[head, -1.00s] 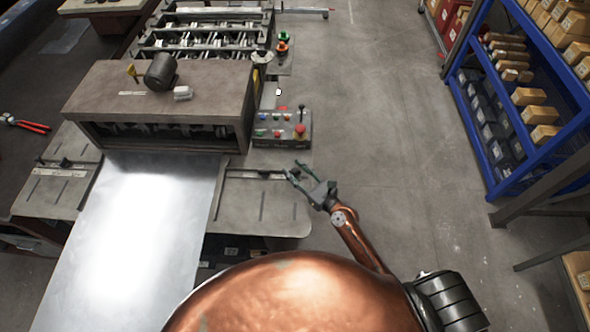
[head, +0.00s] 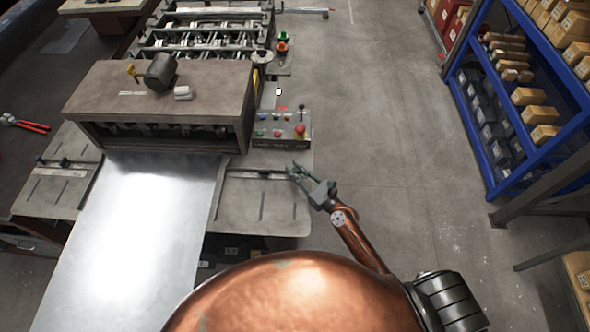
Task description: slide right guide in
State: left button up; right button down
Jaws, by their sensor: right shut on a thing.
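The right guide (head: 217,194) is a narrow strip along the right edge of the bright metal sheet (head: 128,230). Its slide bar (head: 256,175) runs to the right across the grey side table. My right gripper (head: 296,175) is at the outer end of this bar, at the table's right edge, and is shut on the right guide's end. The fingers partly hide the spot they hold. The left guide (head: 66,172) is on the opposite side of the sheet. My left gripper is not in view.
The forming machine's housing (head: 160,100) stands beyond the sheet, with a motor (head: 161,71) on top. A control box (head: 281,130) with coloured buttons is just beyond my right gripper. A blue shelf (head: 490,150) stands far right. The floor between is clear.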

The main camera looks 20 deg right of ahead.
jog(key=shift+w+a+r+p, duration=0.15)
jog(key=shift+a+p, duration=0.15)
jog(key=shift+a, duration=0.2)
jog(key=shift+w+a+r+p, duration=0.15)
jog(key=shift+a+p, duration=0.1)
jog(key=shift+a, duration=0.25)
jog(key=shift+w+a+f, duration=0.1)
jog(key=shift+a+f, duration=0.15)
jog(key=c, duration=1.7)
grip_release()
jog(key=shift+c, duration=0.2)
jog(key=shift+d, duration=0.1)
jog(key=v, duration=1.1)
jog(key=shift+f, duration=0.1)
jog(key=shift+s+d, duration=0.2)
jog(key=shift+s, duration=0.3)
